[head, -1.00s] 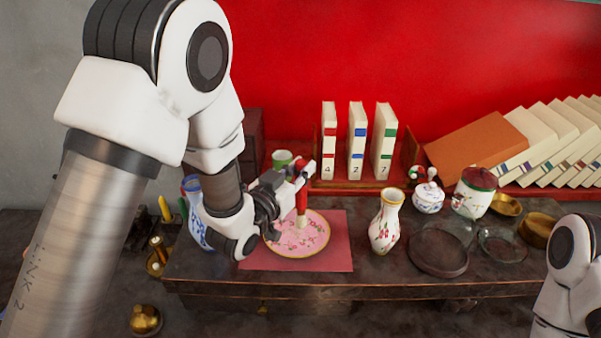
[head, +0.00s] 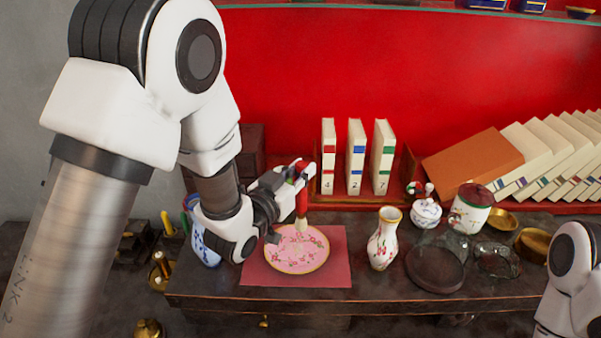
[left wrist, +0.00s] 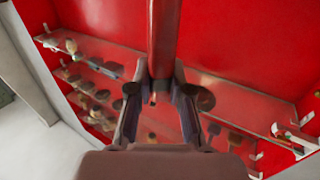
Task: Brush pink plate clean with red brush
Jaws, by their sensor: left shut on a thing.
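The pink plate (head: 298,256) with a floral pattern and gold rim lies on a red mat (head: 338,274) on the dark table. My left gripper (head: 301,176) is shut on the red brush (head: 302,202), which it holds upright with its pale bristles down. The bristles are over the far part of the plate; I cannot tell whether they touch it. In the left wrist view the red brush handle (left wrist: 164,40) stands between the fingers. My right gripper is not in view; only part of my right arm shows at the lower right.
A floral vase (head: 383,240) stands right of the mat, and a blue-and-white vase (head: 205,240) is partly hidden behind my left arm. Dark round dishes (head: 435,270), a lidded jar (head: 470,208) and a small teapot (head: 426,213) are farther right. Three numbered books (head: 356,157) stand behind.

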